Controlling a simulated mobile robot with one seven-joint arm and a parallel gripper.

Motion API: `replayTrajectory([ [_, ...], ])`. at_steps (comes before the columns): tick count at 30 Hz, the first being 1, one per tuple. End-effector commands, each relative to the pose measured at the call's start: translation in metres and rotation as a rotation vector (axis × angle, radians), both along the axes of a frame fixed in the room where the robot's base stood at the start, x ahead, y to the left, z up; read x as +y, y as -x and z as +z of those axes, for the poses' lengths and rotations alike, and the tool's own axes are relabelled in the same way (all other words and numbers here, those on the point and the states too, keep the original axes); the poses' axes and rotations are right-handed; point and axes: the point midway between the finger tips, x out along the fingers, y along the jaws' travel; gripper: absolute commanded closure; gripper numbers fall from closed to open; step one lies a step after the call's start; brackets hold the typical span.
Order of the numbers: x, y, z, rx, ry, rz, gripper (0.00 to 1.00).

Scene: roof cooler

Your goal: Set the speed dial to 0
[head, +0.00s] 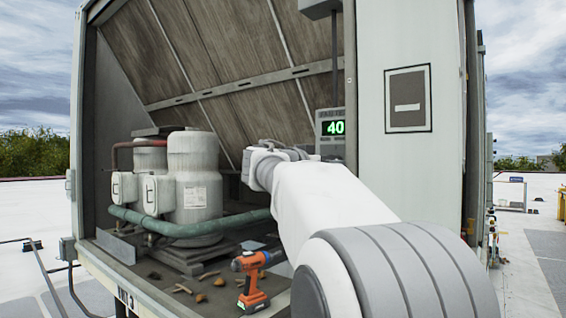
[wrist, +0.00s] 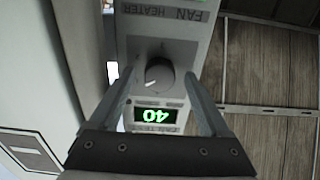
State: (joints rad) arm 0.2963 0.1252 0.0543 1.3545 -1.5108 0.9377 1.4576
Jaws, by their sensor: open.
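The speed dial (wrist: 153,78) is a dark round knob with a pale pointer mark, on a grey control panel (wrist: 137,42). In the wrist view the pointer aims to the lower left. A green display (wrist: 157,116) beside the dial appears upside down there and reads 40; the same 40 shows upright in the head view (head: 334,128). My gripper (wrist: 158,82) is open, with one finger on each side of the dial; I cannot tell whether either finger touches it. In the head view my arm hides the dial and the fingers.
Grey compressor tanks (head: 194,180) and a green pipe (head: 190,228) stand left of my arm. An orange drill (head: 252,280) and scattered debris lie on the unit's floor. A pale side panel (head: 408,180) stands right of the control panel.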

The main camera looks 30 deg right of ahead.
Motion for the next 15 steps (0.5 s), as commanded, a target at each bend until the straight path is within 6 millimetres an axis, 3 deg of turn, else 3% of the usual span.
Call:
replayTrajectory([
  [9,-0.0027,-0.0009,-0.0002,0.0,0.0,0.0,0.2],
  [15,-0.0025,-0.0008,-0.0002,0.0,0.0,0.0,0.56],
])
